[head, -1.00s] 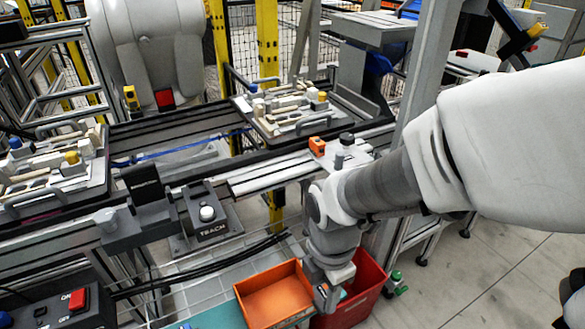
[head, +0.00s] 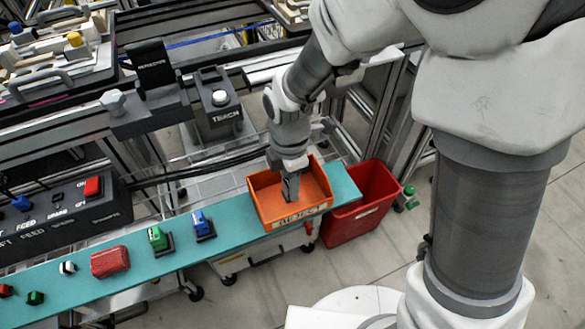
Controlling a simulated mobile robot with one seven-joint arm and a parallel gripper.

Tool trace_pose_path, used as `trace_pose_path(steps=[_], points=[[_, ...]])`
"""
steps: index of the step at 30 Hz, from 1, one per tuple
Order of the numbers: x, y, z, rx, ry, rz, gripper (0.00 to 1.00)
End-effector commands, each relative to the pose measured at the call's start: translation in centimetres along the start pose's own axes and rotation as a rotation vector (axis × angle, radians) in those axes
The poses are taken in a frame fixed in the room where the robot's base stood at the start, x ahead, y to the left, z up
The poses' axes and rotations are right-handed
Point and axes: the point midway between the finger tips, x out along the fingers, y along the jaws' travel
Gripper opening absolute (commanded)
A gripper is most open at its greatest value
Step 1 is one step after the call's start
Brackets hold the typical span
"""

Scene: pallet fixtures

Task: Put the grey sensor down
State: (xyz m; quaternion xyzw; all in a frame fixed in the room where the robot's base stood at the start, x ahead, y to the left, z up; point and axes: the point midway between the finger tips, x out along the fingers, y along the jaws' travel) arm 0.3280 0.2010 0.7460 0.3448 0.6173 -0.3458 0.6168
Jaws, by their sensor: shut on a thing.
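My gripper (head: 291,192) points straight down over the orange bin (head: 263,208), with its fingertips inside the bin's outline. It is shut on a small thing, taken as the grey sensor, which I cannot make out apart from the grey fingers. The orange bin sits at the right part of the teal shelf (head: 228,223), with a label on its front wall. I cannot tell how far the fingertips are above the bin's floor.
A red bin (head: 372,212) stands right of the orange one. Along the teal shelf sit a blue device (head: 201,224), a green device (head: 157,238), a red block (head: 110,262) and smaller parts. A TEACH box (head: 218,101) and control panel (head: 60,215) lie behind.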

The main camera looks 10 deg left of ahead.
Motion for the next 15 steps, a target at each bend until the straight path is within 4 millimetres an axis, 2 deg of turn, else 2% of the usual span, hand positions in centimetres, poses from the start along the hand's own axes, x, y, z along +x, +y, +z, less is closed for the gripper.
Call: trace_pose_path(steps=[1,12,13,15], points=[[0.50,-0.01,-0.01,0.000,0.000,0.000,0.00],[0.82,0.01,0.02,0.000,0.000,0.001,0.00],[0.68,0.02,0.02,0.000,0.000,0.002,0.44],[0.66,0.01,0.01,0.000,0.000,0.002,0.57]])
